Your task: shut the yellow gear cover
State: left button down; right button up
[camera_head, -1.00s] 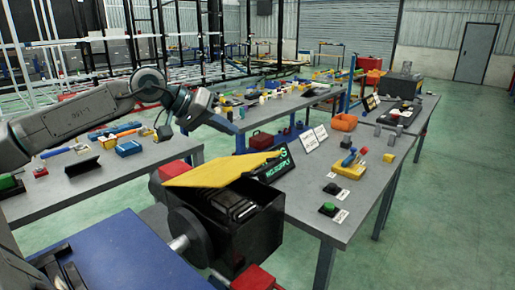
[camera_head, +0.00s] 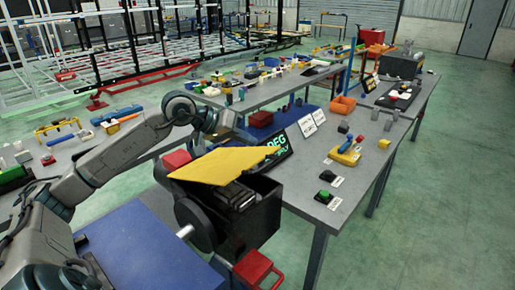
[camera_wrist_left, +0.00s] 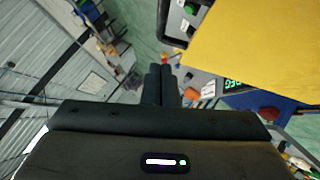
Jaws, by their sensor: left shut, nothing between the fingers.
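The yellow gear cover (camera_head: 235,165) is a flat plate, raised and tilted over the open top of a black gear box (camera_head: 258,220). Dark parts inside the box show beneath its edge. The cover also fills the upper right of the left wrist view (camera_wrist_left: 260,50). My left gripper (camera_head: 222,128) is above and behind the cover's far edge in the head view, apart from it as far as I can see. In the left wrist view its two fingers (camera_wrist_left: 160,75) are together and empty, to the left of the cover. My right gripper is not in view.
A black sign with green letters (camera_head: 277,158) stands close behind the box. A red block (camera_head: 177,160) is left of the cover and a red handled part (camera_head: 257,270) is in front. Grey benches with tools lie behind. Green floor is clear at right.

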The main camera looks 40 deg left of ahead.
pick_arm(q)
jog(key=shift+w+d+f+p, duration=0.25)
jog(key=shift+w+d+p, duration=0.2)
jog(key=d+f+p, duration=0.2)
jog(key=f, duration=0.1)
jog(key=shift+d+f, duration=0.1)
jog(key=shift+f, duration=0.2)
